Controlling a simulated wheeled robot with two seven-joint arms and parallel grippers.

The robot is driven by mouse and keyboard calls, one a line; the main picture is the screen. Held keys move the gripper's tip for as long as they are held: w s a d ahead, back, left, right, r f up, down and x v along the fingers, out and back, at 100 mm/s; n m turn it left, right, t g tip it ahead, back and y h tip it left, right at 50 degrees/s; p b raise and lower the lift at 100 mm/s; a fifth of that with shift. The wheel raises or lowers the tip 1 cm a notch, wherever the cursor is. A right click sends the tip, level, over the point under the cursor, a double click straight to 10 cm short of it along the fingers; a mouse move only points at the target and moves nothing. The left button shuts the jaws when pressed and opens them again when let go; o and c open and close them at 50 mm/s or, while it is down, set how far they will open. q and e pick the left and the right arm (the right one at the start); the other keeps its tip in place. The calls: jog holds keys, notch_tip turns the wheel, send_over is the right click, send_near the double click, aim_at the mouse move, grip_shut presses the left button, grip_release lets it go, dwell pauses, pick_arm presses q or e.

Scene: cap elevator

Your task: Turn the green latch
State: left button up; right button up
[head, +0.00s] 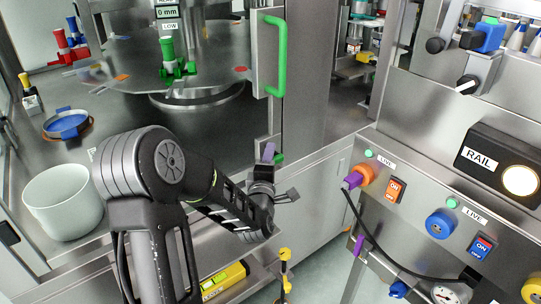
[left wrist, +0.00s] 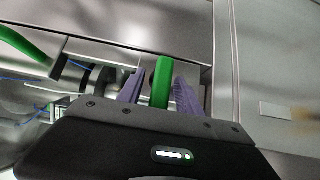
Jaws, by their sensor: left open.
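The green latch (head: 279,159) is a small green piece on the cabinet front, below the tall green door handle (head: 275,55). It is mostly hidden behind my left gripper in the head view. In the left wrist view the latch (left wrist: 162,82) is an upright green bar. My left gripper (head: 268,154) has purple fingers. They are open, one on each side of the latch, as the left wrist view (left wrist: 158,88) shows. I cannot tell whether either finger touches it. My right gripper is in neither view.
The green handle also shows in the left wrist view (left wrist: 22,45). A control console (head: 440,190) with knobs and switches stands to the right. A white pot (head: 64,202) stands at the left. A yellow level (head: 222,280) lies below my arm.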

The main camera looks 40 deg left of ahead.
pick_arm(q)
jog(key=shift+w+a, duration=0.2)
jog(key=shift+w, duration=0.15)
jog(key=shift+c, duration=0.4)
grip_shut()
dwell(0.9)
